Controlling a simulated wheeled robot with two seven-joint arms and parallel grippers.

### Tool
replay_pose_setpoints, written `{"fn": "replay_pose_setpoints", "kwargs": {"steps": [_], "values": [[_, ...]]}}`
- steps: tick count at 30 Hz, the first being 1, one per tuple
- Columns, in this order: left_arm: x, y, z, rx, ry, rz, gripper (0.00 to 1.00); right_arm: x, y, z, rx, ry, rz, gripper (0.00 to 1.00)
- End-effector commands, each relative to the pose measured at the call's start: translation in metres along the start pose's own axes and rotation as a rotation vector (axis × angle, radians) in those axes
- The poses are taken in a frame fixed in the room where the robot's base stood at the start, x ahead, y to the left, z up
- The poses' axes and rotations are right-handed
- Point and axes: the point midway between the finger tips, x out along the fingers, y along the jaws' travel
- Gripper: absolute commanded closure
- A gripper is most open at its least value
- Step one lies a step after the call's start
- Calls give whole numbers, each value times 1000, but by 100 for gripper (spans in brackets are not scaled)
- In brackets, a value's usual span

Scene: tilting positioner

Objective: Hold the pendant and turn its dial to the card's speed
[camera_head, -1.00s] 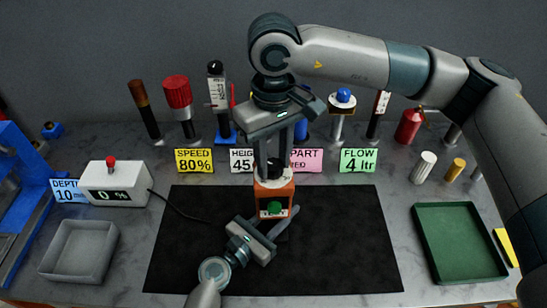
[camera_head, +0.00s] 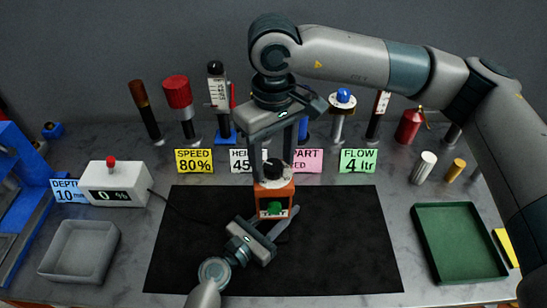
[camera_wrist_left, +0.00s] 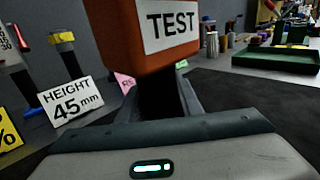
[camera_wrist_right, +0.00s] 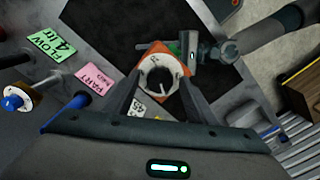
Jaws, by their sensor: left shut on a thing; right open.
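The orange pendant (camera_head: 287,203) is upright over the black mat, a green button on its front; a TEST label shows in the left wrist view (camera_wrist_left: 172,27). My left gripper (camera_head: 272,224) is shut on the pendant's lower part. The pendant's black dial (camera_head: 273,170) faces up; in the right wrist view the dial (camera_wrist_right: 159,76) has a pale pointer mark and a white ring. My right gripper (camera_head: 272,163) is open above, its fingers on either side of the dial; contact cannot be told. The yellow card (camera_head: 194,161) reads SPEED 80%. The white display box (camera_head: 114,184) reads 0 %.
A black mat (camera_head: 345,250) lies under the pendant. Other cards, including FLOW (camera_head: 358,160), and several upright tools stand behind. A grey tray (camera_head: 80,277) is at left and a green tray (camera_head: 425,245) at right. A cable runs from the display box toward the pendant.

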Motion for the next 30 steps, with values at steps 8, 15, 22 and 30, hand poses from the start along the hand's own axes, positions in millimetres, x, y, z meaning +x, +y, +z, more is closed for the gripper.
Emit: {"fn": "replay_pose_setpoints", "kwargs": {"steps": [8,15,22,30], "values": [[-1,0,-2,0,3,0,100,-15,0,-1,1,2,0,49],[-1,0,-2,0,3,-1,100,-53,0,-1,0,3,1,49],[0,0,-2,-1,3,-1,100,-93,0,-1,0,3,1,49],[0,0,-2,-1,2,-1,100,-118,0,0,0,1,0,49]]}}
